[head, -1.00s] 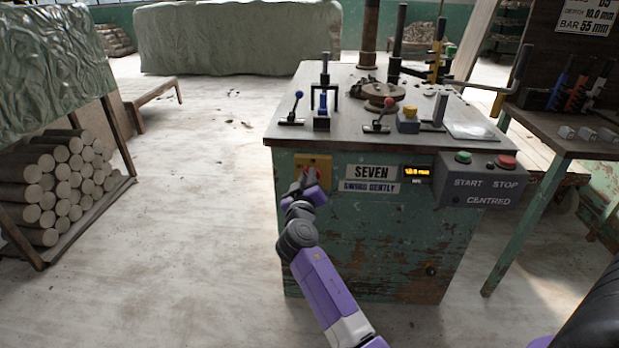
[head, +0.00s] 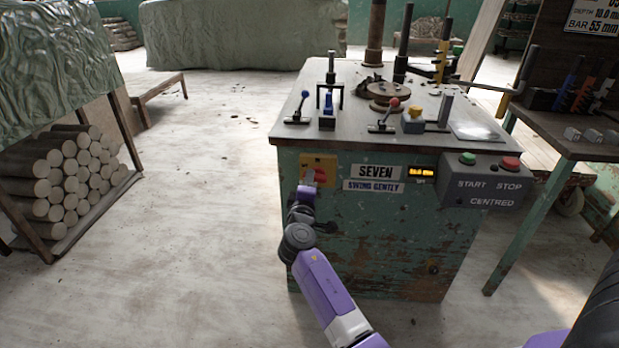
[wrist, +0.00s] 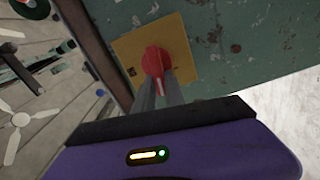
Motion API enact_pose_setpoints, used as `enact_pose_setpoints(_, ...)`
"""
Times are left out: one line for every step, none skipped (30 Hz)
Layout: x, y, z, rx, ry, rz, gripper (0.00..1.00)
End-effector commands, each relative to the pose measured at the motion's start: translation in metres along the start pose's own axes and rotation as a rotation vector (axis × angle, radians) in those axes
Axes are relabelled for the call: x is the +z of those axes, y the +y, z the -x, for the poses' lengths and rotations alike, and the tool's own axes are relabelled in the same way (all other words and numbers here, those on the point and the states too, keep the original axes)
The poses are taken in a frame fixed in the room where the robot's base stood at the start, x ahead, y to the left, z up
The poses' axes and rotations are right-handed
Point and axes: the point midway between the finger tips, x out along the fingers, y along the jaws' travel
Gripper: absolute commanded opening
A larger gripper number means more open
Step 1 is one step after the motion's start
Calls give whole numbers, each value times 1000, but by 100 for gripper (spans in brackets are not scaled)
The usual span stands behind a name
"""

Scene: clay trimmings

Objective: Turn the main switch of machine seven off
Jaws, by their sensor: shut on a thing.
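Machine seven is a worn green cabinet (head: 370,235) with a "SEVEN" label (head: 375,172). Its main switch is a red rotary knob (head: 320,176) on a yellow plate (head: 308,163), at the upper left of the front. In the wrist view the red knob (wrist: 153,61) sits on the yellow plate (wrist: 178,42). My gripper (wrist: 158,84) is shut on the knob, with a finger on each side of its grip. In the head view my gripper (head: 307,188) is at the plate's lower edge and partly hides it. The small display (head: 422,172) is lit amber.
A grey box with a green start button (head: 467,158) and red stop button (head: 510,163) is at the right. Levers and a bending head (head: 388,92) stand on top. The floor between is clear.

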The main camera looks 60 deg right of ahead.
Motion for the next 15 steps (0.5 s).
enact_pose_setpoints(-1,-1,1,-2,2,26,0)
enact_pose_setpoints(-1,-1,1,-2,2,43,0)
enact_pose_setpoints(-1,-2,1,-2,2,62,0)
enact_pose_setpoints(-1,-2,1,-1,2,76,0)
enact_pose_setpoints(-1,-2,1,-1,2,89,0)
enact_pose_setpoints(-1,-2,1,-1,2,103,0)
enact_pose_setpoints(-1,-3,1,-1,2,114,0)
enact_pose_setpoints(-1,-3,1,-1,2,123,0)
enact_pose_setpoints(-1,-4,1,-1,2,133,0)
enact_pose_setpoints(-1,-4,1,-2,2,139,0)
enact_pose_setpoints(-1,-4,1,-2,2,144,0)
enact_pose_setpoints(-1,-4,1,-2,2,151,0)
enact_pose_setpoints(-1,-4,1,-2,2,155,0)
enact_pose_setpoints(-1,-5,1,-2,2,158,0)
enact_pose_setpoints(-1,-5,1,-2,2,161,0)
